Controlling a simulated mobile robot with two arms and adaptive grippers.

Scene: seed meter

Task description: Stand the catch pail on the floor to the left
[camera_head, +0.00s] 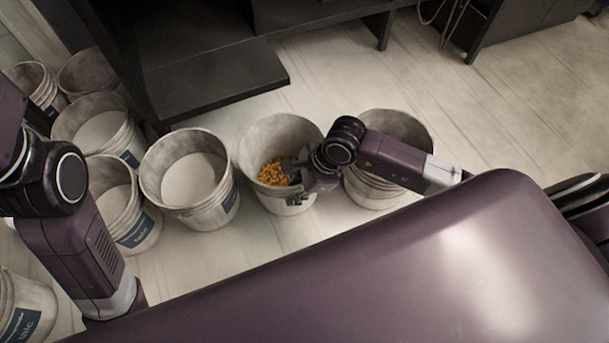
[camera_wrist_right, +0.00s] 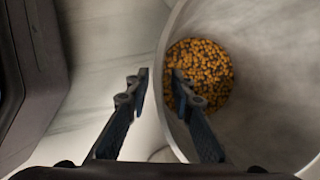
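The catch pail appears to be the pale pail (camera_head: 262,143) with orange-yellow seed (camera_head: 272,173) in its bottom, standing upright on the floor in the head view. In the right wrist view the pail (camera_wrist_right: 268,62) fills the right side, with the seed (camera_wrist_right: 200,68) deep inside. My right gripper (camera_head: 292,170) is at the pail's near right side. In the wrist view my right gripper (camera_wrist_right: 160,84) is open, with one finger over the inside of the pail and the other outside, the wall's edge between them. My left gripper is out of sight; only the left arm shows.
An empty-looking pail (camera_head: 380,127) stands close on the right, partly behind my right arm. A pail (camera_head: 155,170) with pale contents stands close on the left, with several more beyond. A dark bench (camera_head: 215,80) is behind. Bare floor (camera_head: 520,100) lies at the right.

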